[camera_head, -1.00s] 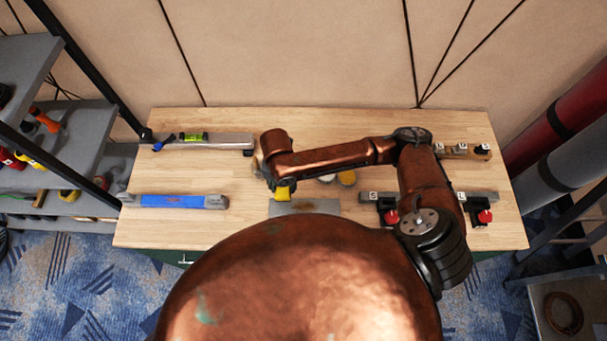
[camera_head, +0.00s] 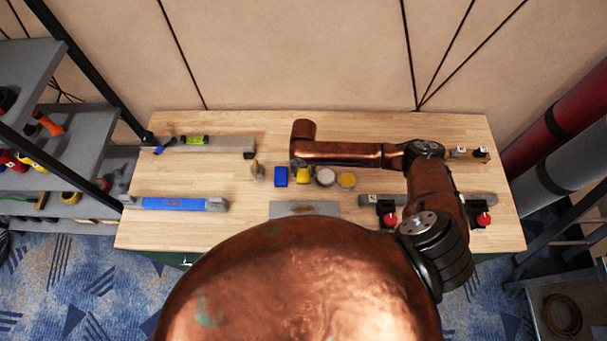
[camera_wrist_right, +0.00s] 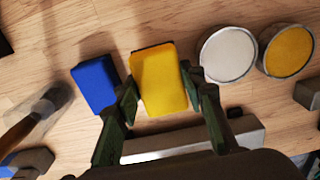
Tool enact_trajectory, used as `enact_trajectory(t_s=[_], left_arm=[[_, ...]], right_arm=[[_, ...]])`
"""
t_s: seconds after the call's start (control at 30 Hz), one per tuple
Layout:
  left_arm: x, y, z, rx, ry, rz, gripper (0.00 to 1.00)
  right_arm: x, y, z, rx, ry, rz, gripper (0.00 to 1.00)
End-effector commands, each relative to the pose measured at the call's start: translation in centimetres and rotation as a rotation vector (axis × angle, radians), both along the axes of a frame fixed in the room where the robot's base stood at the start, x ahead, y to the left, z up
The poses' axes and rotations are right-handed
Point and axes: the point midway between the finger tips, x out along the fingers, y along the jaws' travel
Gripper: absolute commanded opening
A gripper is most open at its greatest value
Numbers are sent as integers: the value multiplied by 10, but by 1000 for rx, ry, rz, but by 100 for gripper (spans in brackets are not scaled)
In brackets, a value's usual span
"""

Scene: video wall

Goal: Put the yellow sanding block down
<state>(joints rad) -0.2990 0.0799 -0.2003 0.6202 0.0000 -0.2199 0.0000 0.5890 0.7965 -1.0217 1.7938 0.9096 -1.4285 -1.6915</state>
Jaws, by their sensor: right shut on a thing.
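The yellow sanding block (camera_head: 304,176) shows just below my right forearm in the head view, over the middle of the workbench (camera_head: 240,227). In the right wrist view the yellow block (camera_wrist_right: 158,78) sits between the green fingers of my right gripper (camera_wrist_right: 164,88), which is shut on it. Whether the block touches the bench top is hard to tell. A blue block (camera_head: 281,177) is close to its left, also in the right wrist view (camera_wrist_right: 95,84). My left gripper is not in view.
A white-topped tin (camera_head: 325,178) and a yellow-topped tin (camera_head: 346,180) stand just right of the block. A brush (camera_head: 257,170) is left of the blue block. A grey plate (camera_head: 303,208) lies in front. Bare wood lies behind the blocks.

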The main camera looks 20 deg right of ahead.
Motion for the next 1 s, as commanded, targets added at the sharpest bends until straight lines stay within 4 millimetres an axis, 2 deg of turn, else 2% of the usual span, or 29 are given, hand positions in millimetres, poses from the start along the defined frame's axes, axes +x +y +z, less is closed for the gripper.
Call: enact_trajectory(t_s=[0.1, 0.2, 0.57, 0.6, 0.67, 1.0], left_arm=[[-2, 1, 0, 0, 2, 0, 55], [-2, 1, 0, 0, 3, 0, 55], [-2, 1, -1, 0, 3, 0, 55], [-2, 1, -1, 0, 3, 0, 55], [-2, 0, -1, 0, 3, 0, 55], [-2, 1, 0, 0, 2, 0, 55]], right_arm=[[-1, 0, -19, 0, 4, -1, 18], [-1, 0, -29, -2, 1, -1, 18], [0, 0, -33, -1, 0, 0, 18], [0, 0, -32, -1, 0, 0, 39], [-1, 0, -32, -1, 0, 0, 43], [0, 0, -29, -1, 0, 0, 44]])
